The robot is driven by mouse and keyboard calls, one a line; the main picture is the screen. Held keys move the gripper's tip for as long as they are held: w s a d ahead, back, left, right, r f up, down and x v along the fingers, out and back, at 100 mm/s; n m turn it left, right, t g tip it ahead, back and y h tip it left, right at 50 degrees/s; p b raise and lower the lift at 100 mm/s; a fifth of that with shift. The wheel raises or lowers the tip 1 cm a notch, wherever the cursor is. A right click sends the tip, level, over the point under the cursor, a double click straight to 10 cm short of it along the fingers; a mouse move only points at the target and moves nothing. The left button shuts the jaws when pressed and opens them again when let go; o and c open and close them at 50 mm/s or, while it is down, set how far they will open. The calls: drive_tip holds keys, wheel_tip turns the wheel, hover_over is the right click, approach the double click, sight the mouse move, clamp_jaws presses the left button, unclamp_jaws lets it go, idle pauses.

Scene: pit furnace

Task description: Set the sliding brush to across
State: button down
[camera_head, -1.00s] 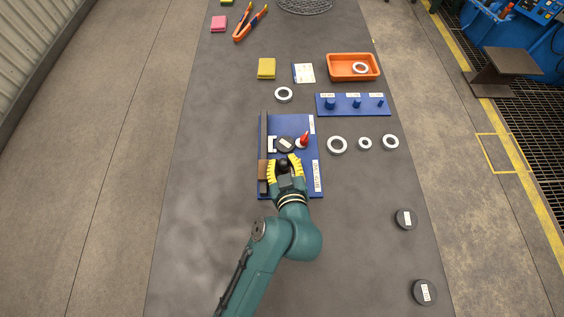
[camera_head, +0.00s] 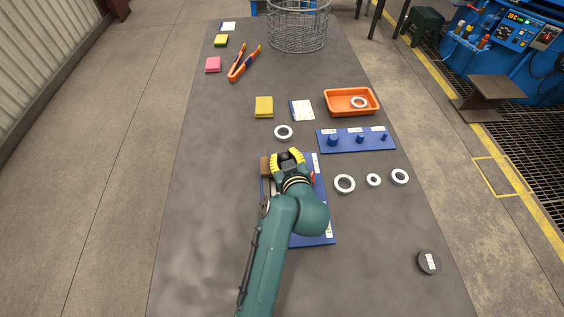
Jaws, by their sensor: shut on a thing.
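The blue board (camera_head: 315,238) lies on the dark table, mostly covered by my arm. The sliding brush (camera_head: 265,167) shows as a brown block at the board's far left edge, at the far end of its track. My gripper (camera_head: 288,156), with yellow fingers, is closed around a dark round knob (camera_head: 286,154) beside the brown block. I cannot see how the knob joins the block. A bit of a red piece (camera_head: 313,175) shows right of my gripper. The labels and small parts on the board's middle are hidden.
White rings (camera_head: 344,184) lie right of the board, and one (camera_head: 283,132) lies just beyond it. A blue peg board (camera_head: 375,145) and an orange tray (camera_head: 332,107) stand farther back.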

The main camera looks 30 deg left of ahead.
drive_tip(key=c, duration=0.7)
unclamp_jaws()
drive_tip(key=v, duration=1.2)
drive_tip(key=shift+d, duration=0.1)
